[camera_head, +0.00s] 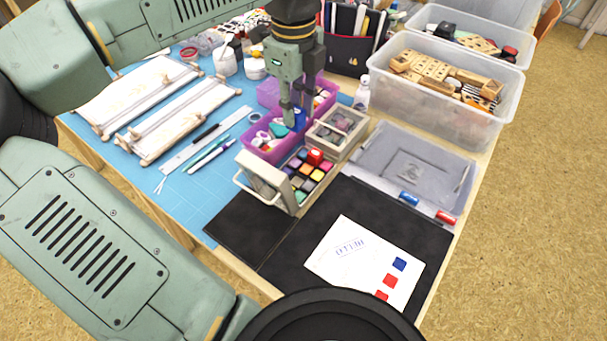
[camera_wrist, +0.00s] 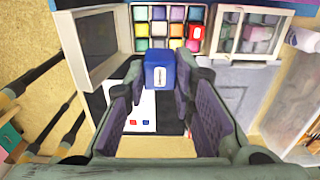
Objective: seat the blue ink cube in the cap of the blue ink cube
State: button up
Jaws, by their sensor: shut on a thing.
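My gripper (camera_head: 293,117) is shut on the blue ink cube (camera_head: 300,119) and holds it up over the purple caddy and ink tray area in the head view. In the wrist view the blue ink cube (camera_wrist: 159,72) sits between the two fingertips (camera_wrist: 162,80), with a white mark on its near face. A small blue piece (camera_head: 408,198), which looks like the blue cap, lies at the front edge of the grey lid tray, apart from the cube. A similar red piece (camera_head: 446,217) lies to its right. I cannot tell which way the blue piece faces.
The ink tray (camera_head: 265,180) holds several coloured cubes, with a red cube (camera_head: 315,157) standing higher. A lidded wooden box (camera_head: 338,130), purple caddy (camera_head: 262,142) and bottle (camera_head: 362,93) stand close by. The black mat (camera_head: 420,240) bears a stamped paper (camera_head: 345,262).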

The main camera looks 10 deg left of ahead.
jog(key=shift+s, duration=0.1)
notch_tip(320, 180, down, 18)
jog(key=b, duration=0.9)
jog(key=shift+r+b, duration=0.2)
jog(key=shift+b, duration=0.15)
jog(key=shift+f+b, duration=0.25)
jog(key=shift+b, duration=0.1)
jog(key=o, duration=1)
jog(key=shift+r, duration=0.1)
jog(key=shift+c, duration=0.2)
jog(key=shift+p, duration=0.3)
jog(key=shift+r+p, duration=0.2)
jog(key=shift+p, duration=0.2)
notch_tip(320, 180, up, 10)
jog(key=p, duration=0.4)
jog(key=shift+r, duration=0.2)
